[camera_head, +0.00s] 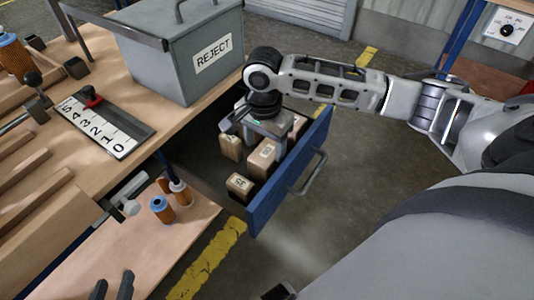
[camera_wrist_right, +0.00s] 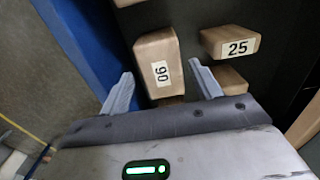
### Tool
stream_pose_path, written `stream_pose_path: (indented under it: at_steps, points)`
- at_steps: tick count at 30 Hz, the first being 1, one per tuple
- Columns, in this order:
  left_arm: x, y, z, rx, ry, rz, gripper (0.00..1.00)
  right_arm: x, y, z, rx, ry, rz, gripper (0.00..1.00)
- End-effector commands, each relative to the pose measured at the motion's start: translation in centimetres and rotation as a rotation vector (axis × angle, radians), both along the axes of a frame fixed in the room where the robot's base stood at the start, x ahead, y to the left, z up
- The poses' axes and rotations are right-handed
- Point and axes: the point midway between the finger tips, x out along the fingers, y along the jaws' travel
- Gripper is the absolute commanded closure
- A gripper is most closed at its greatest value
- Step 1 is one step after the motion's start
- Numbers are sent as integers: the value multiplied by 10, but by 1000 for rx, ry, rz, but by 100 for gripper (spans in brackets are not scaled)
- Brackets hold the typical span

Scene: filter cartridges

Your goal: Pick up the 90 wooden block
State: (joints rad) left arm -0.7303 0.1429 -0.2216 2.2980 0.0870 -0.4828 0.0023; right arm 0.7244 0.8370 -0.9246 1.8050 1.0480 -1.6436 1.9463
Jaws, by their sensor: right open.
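The 90 wooden block (camera_wrist_right: 158,58) is a pale wood block with a white label, read sideways, in the right wrist view. In the head view, the block (camera_head: 262,158) just in front of my right gripper appears to be the same one, inside the open blue drawer. My right gripper (camera_wrist_right: 162,88) is open, its fingers on either side of the block's near end with gaps showing; I cannot tell the height gap. It also shows from above in the head view (camera_head: 265,130). My left gripper (camera_head: 112,287) is open and empty at the bottom left.
A 25 block (camera_wrist_right: 230,42) lies close beside the right finger. Other blocks, including one in front (camera_head: 240,186), share the drawer. The blue drawer front (camera_head: 290,178) stands close to my right gripper. A grey REJECT bin (camera_head: 180,60) stands on the bench.

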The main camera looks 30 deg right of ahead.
Motion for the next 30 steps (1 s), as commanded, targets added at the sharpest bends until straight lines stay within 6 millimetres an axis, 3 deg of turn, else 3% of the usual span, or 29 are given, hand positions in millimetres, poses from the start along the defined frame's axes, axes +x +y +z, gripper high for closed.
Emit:
stream_pose_path:
  at_steps: [5, 15, 24, 28, 30]
  points:
    - [0, 0, -3, 4, -3, -4, 64, 0, -1, -12, -1, 1, 0, 36]
    - [0, -6, -24, 0, 25, -25, 64, 3, -11, -57, -1, 0, 1, 36]
    - [3, -7, -28, 2, 34, -30, 64, 3, -11, -60, -1, 0, 2, 36]
    - [3, -7, -28, 1, 33, -30, 64, 3, -11, -60, -1, 0, 2, 73]
    - [4, -7, -28, 1, 31, -29, 64, 3, -11, -59, -1, -1, 2, 75]
